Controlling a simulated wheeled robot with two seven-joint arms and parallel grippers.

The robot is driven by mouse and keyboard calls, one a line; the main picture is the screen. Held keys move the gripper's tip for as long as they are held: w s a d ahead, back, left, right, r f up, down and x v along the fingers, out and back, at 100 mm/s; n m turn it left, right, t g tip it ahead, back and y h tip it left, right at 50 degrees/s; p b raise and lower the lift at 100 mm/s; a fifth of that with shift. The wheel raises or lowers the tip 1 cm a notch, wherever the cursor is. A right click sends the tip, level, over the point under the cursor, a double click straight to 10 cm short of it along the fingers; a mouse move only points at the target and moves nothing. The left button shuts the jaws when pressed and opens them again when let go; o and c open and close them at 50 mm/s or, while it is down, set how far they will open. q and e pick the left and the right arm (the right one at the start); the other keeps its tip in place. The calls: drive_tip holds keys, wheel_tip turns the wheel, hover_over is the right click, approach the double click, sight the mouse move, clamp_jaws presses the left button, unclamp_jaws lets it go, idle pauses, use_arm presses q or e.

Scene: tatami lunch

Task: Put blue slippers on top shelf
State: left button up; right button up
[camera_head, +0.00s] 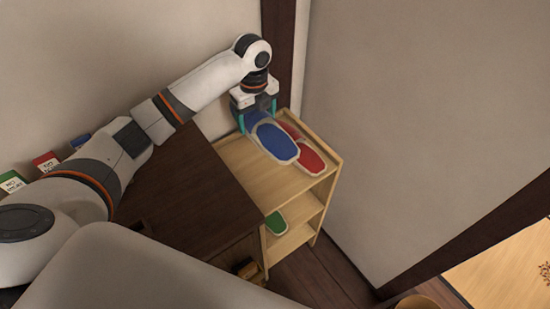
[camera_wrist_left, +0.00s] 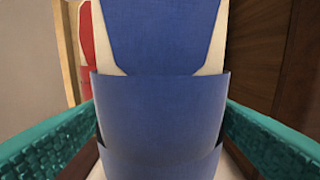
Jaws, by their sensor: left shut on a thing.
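A blue slipper (camera_head: 276,140) with a pale edge is at the top shelf of the light wooden rack (camera_head: 262,181). My left gripper (camera_head: 257,115) is shut on its rear end. In the left wrist view the blue slipper (camera_wrist_left: 160,110) fills the middle between my two teal fingers. I cannot tell whether the slipper rests fully on the shelf or is slightly above it. Only one blue slipper shows clearly; any second one may be hidden beneath or behind it. My right gripper is not in view.
A red slipper (camera_head: 308,158) lies on the top shelf right beside the blue one. A green slipper (camera_head: 276,223) is on a lower shelf. A dark wooden cabinet (camera_head: 190,190) stands left of the rack, and a wall (camera_head: 410,120) is to the right. The top shelf's front left is clear.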

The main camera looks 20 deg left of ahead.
use_arm(q)
drive_tip(key=b, duration=0.3)
hover_over(260, 161)
wheel_tip(260, 161, down, 6)
wheel_tip(260, 161, down, 6)
drive_tip(key=shift+f, duration=0.1)
drive_tip(key=shift+f+p, duration=0.3)
drive_tip(key=shift+f, duration=1.75)
drive_tip(key=o, duration=0.6)
drive_tip(key=shift+f, duration=0.15)
drive_tip(key=o, duration=0.5)
